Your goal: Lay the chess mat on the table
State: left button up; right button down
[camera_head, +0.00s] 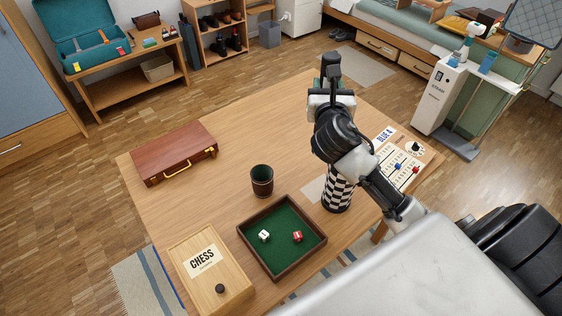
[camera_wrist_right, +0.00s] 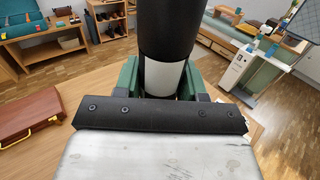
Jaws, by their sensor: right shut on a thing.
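A black-and-white checkered cylinder (camera_head: 337,194), which looks like a rolled chess mat, stands upright on the table (camera_head: 290,125). Its upper part is hidden behind my right arm. My right gripper (camera_head: 331,88) is above the table, farther back than the visible checkered part. In the right wrist view its green fingers (camera_wrist_right: 165,82) are shut on an upright dark cylinder (camera_wrist_right: 168,30) with a white patch low down. The cylinder's top is out of that view. I cannot tell if it joins the checkered part. My left gripper is not in view.
A green dice tray (camera_head: 270,262), a dark cup (camera_head: 262,181), a wooden chess box (camera_head: 204,258) and a brown case (camera_head: 174,154) take up the left and front. A score sheet (camera_head: 400,160) lies at the right. The table's middle and back are clear.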

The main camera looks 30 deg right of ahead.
jog(key=w+a+f+b, duration=0.3)
jog(key=w+f+b, duration=0.1)
jog(key=f, duration=0.5)
jog(key=w+a+f+b, duration=0.3)
jog(key=w+f, duration=0.3)
jog(key=f, duration=0.2)
jog(key=shift+a+f+b, duration=0.2)
jog(key=shift+f+b, duration=0.15)
jog(key=c, duration=0.6)
grip_release()
jog(key=shift+s+f, duration=0.1)
jog(key=shift+f, duration=0.05)
jog(key=shift+c, duration=0.2)
